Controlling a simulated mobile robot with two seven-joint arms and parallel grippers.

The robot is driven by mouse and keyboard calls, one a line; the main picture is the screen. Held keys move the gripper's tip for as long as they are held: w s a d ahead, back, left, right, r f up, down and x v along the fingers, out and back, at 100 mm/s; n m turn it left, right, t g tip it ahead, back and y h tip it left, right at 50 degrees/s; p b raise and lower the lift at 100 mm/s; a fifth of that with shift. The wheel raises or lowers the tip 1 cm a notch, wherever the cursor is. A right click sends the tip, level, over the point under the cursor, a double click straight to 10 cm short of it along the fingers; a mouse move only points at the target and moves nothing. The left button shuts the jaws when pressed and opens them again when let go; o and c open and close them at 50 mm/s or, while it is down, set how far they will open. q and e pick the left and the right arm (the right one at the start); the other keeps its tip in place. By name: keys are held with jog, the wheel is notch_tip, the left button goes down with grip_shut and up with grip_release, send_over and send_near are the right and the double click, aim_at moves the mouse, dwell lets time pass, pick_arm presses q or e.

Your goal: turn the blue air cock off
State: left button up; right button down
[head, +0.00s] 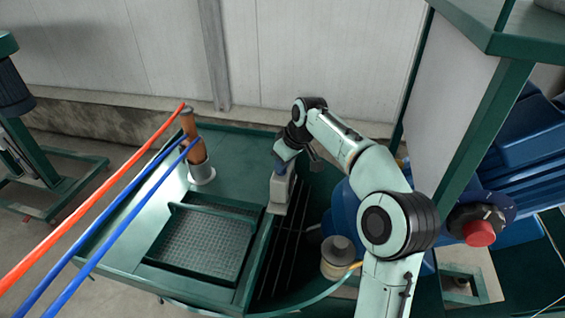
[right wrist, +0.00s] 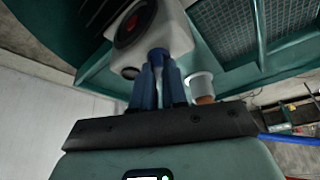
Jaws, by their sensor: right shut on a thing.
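My right gripper (head: 279,163) reaches over the green table to the top of a pale grey box. In the right wrist view its two fingers (right wrist: 158,88) are closed around the blue air cock (right wrist: 158,57), which sits at the edge of the pale box (right wrist: 172,30). The fingers hide much of the cock, so its exact angle is hard to tell. The box also shows in the head view (head: 281,192) and has a dark round face with red on it in the wrist view. My left gripper is not in view.
The green table (head: 235,143) has a sunken grating tray (head: 200,245). A brown-handled tool (head: 193,140) stands in a white cup (head: 202,173) beside it. Red (head: 90,198) and blue (head: 105,230) hoses cross at left. A red knob (head: 480,233) is on the machine at right.

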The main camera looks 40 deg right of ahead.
jog(key=n+y, duration=0.1)
jog(key=n, duration=0.2)
jog(key=n+y, duration=0.1)
jog(key=n, duration=0.1)
jog(key=shift+w+d+n+g, duration=0.1)
jog(key=shift+d+n+g, duration=0.1)
jog(key=shift+n+g, duration=0.2)
dwell(0.4)
jog(key=c, duration=1.2)
grip_release()
jog(key=shift+o, duration=0.2)
jog(key=v, duration=0.7)
jog(key=shift+r, duration=0.25)
jog(key=shift+d, duration=0.1)
